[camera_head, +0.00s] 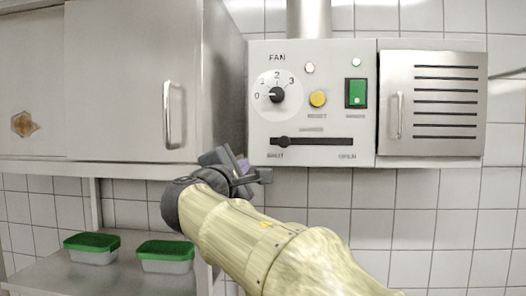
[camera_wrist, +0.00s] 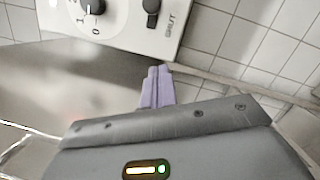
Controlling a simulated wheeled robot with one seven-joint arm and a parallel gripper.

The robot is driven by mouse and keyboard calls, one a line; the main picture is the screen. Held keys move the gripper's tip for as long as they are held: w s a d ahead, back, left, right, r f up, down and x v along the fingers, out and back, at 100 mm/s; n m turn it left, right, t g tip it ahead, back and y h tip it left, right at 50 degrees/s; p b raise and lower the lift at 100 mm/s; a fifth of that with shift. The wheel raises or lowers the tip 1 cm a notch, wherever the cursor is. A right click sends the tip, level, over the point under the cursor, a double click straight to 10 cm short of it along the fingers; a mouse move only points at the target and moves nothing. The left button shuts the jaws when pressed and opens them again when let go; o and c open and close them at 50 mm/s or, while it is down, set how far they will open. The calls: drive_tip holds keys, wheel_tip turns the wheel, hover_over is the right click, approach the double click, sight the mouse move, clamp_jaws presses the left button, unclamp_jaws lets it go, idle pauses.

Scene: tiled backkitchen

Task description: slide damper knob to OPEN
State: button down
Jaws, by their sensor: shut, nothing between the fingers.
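The damper knob (camera_head: 284,142) is a small dark knob at the left, SHUT end of a black horizontal slot (camera_head: 325,142) low on the grey control panel (camera_head: 350,105). The word OPEN stands under the slot's right end. The knob also shows in the wrist view (camera_wrist: 151,6) at the top, beside the word SHUT. My gripper (camera_head: 243,163) is below and left of the knob, in front of the cabinet's lower corner, apart from the knob. In the wrist view its pale purple fingers (camera_wrist: 157,84) are together and empty, short of the panel's lower edge.
The panel also carries a FAN dial (camera_head: 277,95), a yellow button (camera_head: 318,98) and a green switch (camera_head: 356,93). A vented door (camera_head: 433,100) with a handle is to the right. A metal cabinet (camera_head: 135,80) is close on the left. Green-lidded boxes (camera_head: 165,256) stand on a shelf below.

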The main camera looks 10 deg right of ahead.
drive_tip(key=p, duration=0.8)
approach(271, 149)
drive_tip(key=shift+w+d+r, duration=0.75)
drive_tip(key=shift+w+d, duration=0.6)
drive_tip(key=shift+d, duration=0.1)
drive_tip(key=shift+s+d, duration=0.1)
